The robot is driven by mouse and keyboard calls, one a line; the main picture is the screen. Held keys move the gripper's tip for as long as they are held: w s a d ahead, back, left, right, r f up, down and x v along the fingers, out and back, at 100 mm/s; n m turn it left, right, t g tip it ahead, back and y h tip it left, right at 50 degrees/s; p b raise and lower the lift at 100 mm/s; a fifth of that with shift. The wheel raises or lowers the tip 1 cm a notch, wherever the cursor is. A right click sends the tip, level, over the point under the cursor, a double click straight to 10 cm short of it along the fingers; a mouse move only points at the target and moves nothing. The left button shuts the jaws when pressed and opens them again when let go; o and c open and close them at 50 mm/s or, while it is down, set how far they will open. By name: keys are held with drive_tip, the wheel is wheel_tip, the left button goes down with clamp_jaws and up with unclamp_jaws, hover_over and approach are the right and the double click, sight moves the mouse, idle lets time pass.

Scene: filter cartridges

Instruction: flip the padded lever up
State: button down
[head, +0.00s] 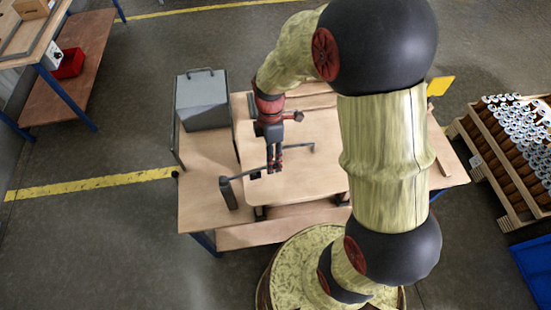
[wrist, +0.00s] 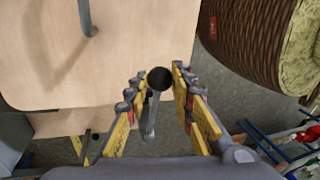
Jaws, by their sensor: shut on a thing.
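A grey lever (head: 245,174) runs level from a dark upright block (head: 229,193) at the left front of the wooden worktop towards my gripper (head: 274,170). In the wrist view a grey rod (wrist: 150,118) with a dark round end (wrist: 160,79) lies between the two yellow-padded fingers of my gripper (wrist: 158,85). My gripper is shut on this rod, which I take for the padded lever. Its fingers point down in the head view and hide part of the lever. Where finger and rod touch is hard to see.
A grey box (head: 203,100) with a top handle stands at the worktop's back left. Another grey bar (head: 300,147) is just right of my gripper, and also shows in the wrist view (wrist: 88,18). A pallet of cartridges (head: 515,135) stands far right.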

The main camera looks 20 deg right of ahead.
drive_tip(key=w+a+r+g+h+p, duration=0.1)
drive_tip(key=a+r+h+p, duration=0.3)
drive_tip(key=a, duration=0.5)
drive_tip(key=w+a+r+m+g+h+p, duration=0.1)
drive_tip(key=w+a+r+h+p, duration=0.2)
drive_tip(key=a+r+h+p, duration=0.2)
drive_tip(key=shift+w+a+r+g+p, duration=0.4)
drive_tip(key=shift+a+r+p, duration=0.35)
drive_tip(key=shift+a+p, duration=0.85)
drive_tip(key=shift+a+b, duration=0.35)
drive_tip(key=c, duration=1.9)
unclamp_jaws()
drive_tip(key=shift+o, duration=1.2)
drive_tip(key=shift+w+a, duration=0.1)
drive_tip(key=shift+a, duration=0.1)
drive_tip(key=shift+o, duration=0.8)
drive_tip(key=shift+d, duration=0.2)
